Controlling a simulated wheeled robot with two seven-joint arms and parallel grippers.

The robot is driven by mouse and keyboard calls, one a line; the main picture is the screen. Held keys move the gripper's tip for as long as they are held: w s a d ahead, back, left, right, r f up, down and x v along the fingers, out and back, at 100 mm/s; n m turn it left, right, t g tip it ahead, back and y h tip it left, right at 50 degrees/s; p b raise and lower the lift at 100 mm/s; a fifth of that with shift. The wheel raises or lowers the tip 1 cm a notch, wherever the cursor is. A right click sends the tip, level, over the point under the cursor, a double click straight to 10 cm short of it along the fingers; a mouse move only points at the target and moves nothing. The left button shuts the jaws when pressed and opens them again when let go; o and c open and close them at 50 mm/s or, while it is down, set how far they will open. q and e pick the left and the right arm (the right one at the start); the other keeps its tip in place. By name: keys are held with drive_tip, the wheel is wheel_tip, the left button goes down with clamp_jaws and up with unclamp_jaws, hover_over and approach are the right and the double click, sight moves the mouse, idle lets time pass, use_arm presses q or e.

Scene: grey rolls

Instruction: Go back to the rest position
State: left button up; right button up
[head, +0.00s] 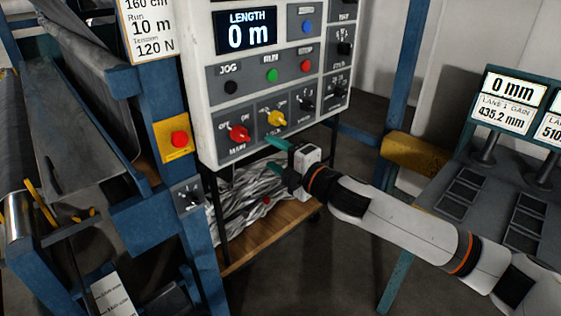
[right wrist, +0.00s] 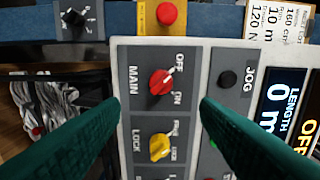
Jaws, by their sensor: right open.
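My right gripper (head: 267,154) is open and empty in front of the lower left of the white control panel (head: 203,92). In the right wrist view its two green fingers stand apart at either side, with the red MAIN knob (right wrist: 161,82) and the yellow LOCK knob (right wrist: 160,148) seen between them. The MAIN knob (head: 239,133) and LOCK knob (head: 276,118) also show in the head view, just above the fingertips. I see no contact with either knob. My right arm reaches in from the lower right. My left gripper is not in view.
A blue machine frame with a red stop button (head: 180,139) and a black switch (head: 188,195) stands at left. Below the panel, a wooden shelf (head: 270,232) holds crumpled grey strips. A desk with small displays (head: 510,88) is at right, beside a yellow beam (head: 415,150).

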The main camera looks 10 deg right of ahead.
drive_tip(key=shift+s+d, duration=0.4)
drive_tip(key=shift+s, duration=0.15)
drive_tip(key=shift+f, duration=0.1)
